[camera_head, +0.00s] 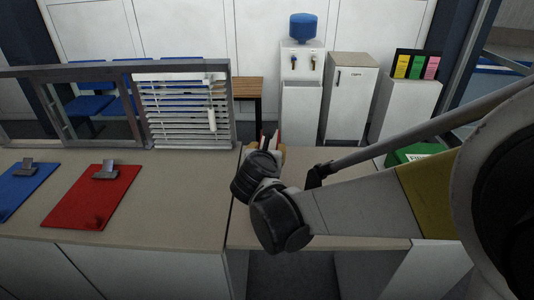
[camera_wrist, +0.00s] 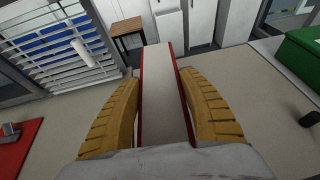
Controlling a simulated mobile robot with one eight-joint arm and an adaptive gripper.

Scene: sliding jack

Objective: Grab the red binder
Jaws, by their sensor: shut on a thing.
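In the wrist view, the red binder (camera_wrist: 163,95) stands between the two yellow ribbed fingers of my gripper (camera_wrist: 160,105). Its thin red covers show on both sides of a pale middle. The fingers are shut on it, one on each side. In the head view, my gripper (camera_head: 268,146) is over the counter, right of the window frame, and my dark wrist hides most of it and nearly all of the binder. I cannot tell whether the binder touches the counter.
A red clipboard (camera_head: 90,199) and a blue clipboard (camera_head: 20,190) lie on the left counter. A window frame with blinds (camera_head: 185,112) stands behind them. A green box (camera_head: 408,155) is at right. A water cooler (camera_head: 301,85), small fridge (camera_head: 348,95) and wooden table (camera_head: 248,90) stand beyond.

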